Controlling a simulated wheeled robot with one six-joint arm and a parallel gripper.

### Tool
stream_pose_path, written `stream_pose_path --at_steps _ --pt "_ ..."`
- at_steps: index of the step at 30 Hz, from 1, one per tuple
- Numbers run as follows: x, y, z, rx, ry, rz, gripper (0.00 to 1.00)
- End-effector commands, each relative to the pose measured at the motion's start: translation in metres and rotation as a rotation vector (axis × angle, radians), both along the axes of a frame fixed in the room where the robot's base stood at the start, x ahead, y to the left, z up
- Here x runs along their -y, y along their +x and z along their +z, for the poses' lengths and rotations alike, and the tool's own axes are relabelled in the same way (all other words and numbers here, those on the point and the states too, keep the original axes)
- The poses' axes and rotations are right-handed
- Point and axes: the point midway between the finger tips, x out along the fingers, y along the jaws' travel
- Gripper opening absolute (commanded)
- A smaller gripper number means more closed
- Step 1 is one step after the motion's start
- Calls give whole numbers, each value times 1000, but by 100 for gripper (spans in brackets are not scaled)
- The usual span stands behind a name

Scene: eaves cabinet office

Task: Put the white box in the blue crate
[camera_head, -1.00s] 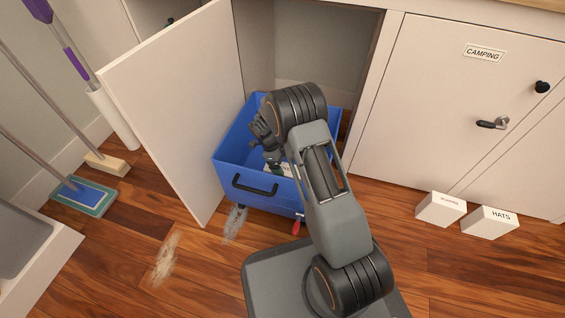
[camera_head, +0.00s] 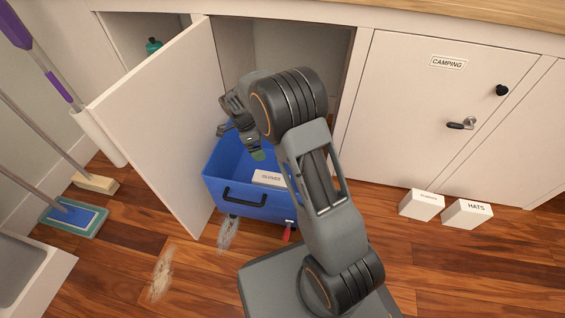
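The blue crate (camera_head: 225,195) stands on the floor in front of the open cabinet, with a black handle on its front. A white box (camera_head: 268,179) with a dark printed label, too small to read surely, lies inside the crate, label up. My arm hides the crate's right part. My gripper (camera_head: 240,146) is above the crate's back left, clear of the white box. Its fingertips are spread apart, with nothing seen between them.
The open cabinet door (camera_head: 165,130) stands close left of the crate. Two white boxes, one small-labelled (camera_head: 421,205) and one marked HATS (camera_head: 467,214), sit on the floor at right. A red-handled thing (camera_head: 288,232) lies by the crate's front. A mop (camera_head: 75,215) stands at left.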

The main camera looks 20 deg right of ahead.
Motion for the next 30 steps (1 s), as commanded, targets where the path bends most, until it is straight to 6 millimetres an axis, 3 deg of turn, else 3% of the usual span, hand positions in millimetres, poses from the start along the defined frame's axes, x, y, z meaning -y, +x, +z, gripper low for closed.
stream_pose_path --at_steps 1,6,12,18,21,30 --pt "4 -12 24 3 39 109 91" --pt "14 -63 82 0 159 576 91" --pt "21 -130 122 28 208 1113 91" --pt "24 -182 133 46 176 1525 91" --pt "24 -198 133 50 151 1663 91" --pt "24 -215 131 47 116 1821 91"
